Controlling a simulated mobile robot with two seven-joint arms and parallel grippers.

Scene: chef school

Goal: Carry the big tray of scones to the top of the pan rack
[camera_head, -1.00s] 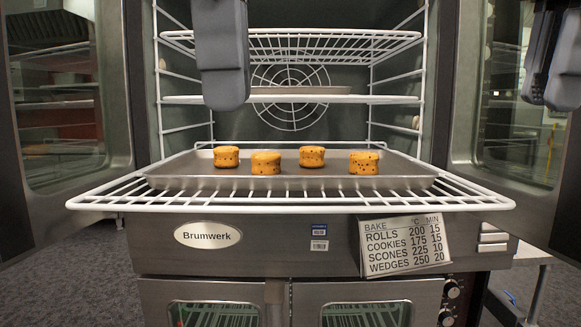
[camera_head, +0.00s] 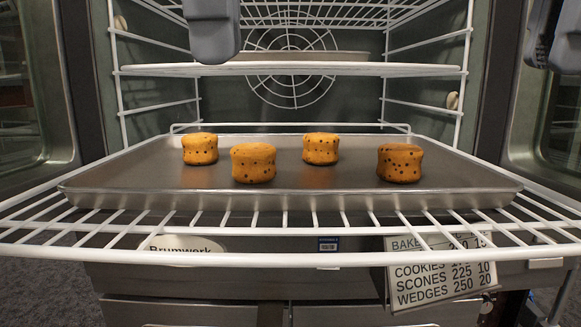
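The big metal tray (camera_head: 300,203) lies flat on a white wire rack that is pulled out of an open oven. Several golden, speckled scones stand on it, among them one at the front left (camera_head: 253,163) and one at the right (camera_head: 400,163). Part of my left arm hangs at the top, left of centre, above and apart from the tray; I cannot make out its fingertips. Part of my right arm shows at the top right edge, away from the tray, its fingers not clear. Neither touches the tray. No pan rack can be made out.
The white wire rack (camera_head: 290,258) sticks out in front of the tray. Above it are another shelf (camera_head: 290,70) with a pan on it and a higher wire shelf (camera_head: 310,14). Open oven doors stand at both sides. A baking-times sign (camera_head: 440,272) hangs below the rack.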

